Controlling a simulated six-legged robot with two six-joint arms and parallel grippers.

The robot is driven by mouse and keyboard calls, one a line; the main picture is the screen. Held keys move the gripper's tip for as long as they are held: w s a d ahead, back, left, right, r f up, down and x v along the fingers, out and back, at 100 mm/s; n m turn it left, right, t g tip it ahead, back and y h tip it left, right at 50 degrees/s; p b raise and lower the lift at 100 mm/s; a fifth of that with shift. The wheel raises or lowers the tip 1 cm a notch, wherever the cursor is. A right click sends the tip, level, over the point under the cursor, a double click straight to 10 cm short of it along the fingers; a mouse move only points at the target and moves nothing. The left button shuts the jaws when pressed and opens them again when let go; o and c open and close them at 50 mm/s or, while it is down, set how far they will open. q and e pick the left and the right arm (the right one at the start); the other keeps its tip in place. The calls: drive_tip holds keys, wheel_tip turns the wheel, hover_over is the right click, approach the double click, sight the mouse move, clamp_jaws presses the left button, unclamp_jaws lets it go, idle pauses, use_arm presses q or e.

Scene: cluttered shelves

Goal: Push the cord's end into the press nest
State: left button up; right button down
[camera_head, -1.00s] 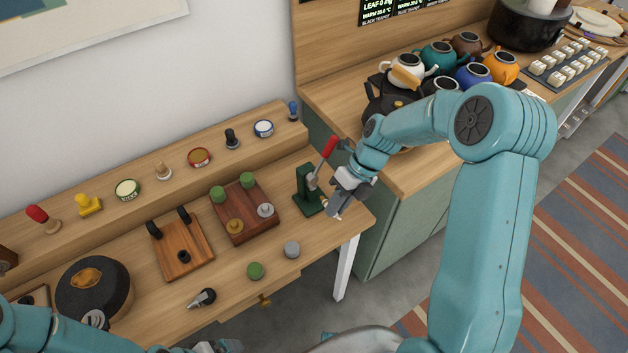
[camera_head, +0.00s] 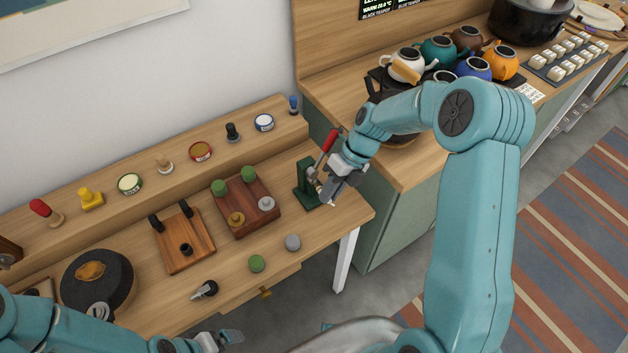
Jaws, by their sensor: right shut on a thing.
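The green press (camera_head: 304,188) with its red lever (camera_head: 328,139) stands near the right end of the wooden workbench. My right gripper (camera_head: 329,196) is right in front of the press, at its nest side, with its fingers pointing down and left. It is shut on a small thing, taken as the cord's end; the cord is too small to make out. The fingers hide the nest, so I cannot tell whether the end touches it. My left gripper (camera_head: 228,338) is low at the bottom edge, away from the press; its opening is unclear.
A dark red block (camera_head: 259,213) with green and metal knobs and a wooden board (camera_head: 186,254) lie left of the press. Stamps and tins line the raised ledge behind. Teapots (camera_head: 437,50) crowd the counter at right. Bare bench (camera_head: 330,221) lies in front of the press.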

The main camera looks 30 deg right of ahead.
drive_tip(key=shift+w+p, duration=0.45)
drive_tip(key=shift+w, duration=0.65)
idle(0.6)
drive_tip(key=c, duration=1)
unclamp_jaws()
drive_tip(key=shift+a, duration=0.1)
drive_tip(key=shift+r, duration=0.1)
drive_tip(key=v, duration=1.6)
drive_tip(key=shift+s+r, duration=0.1)
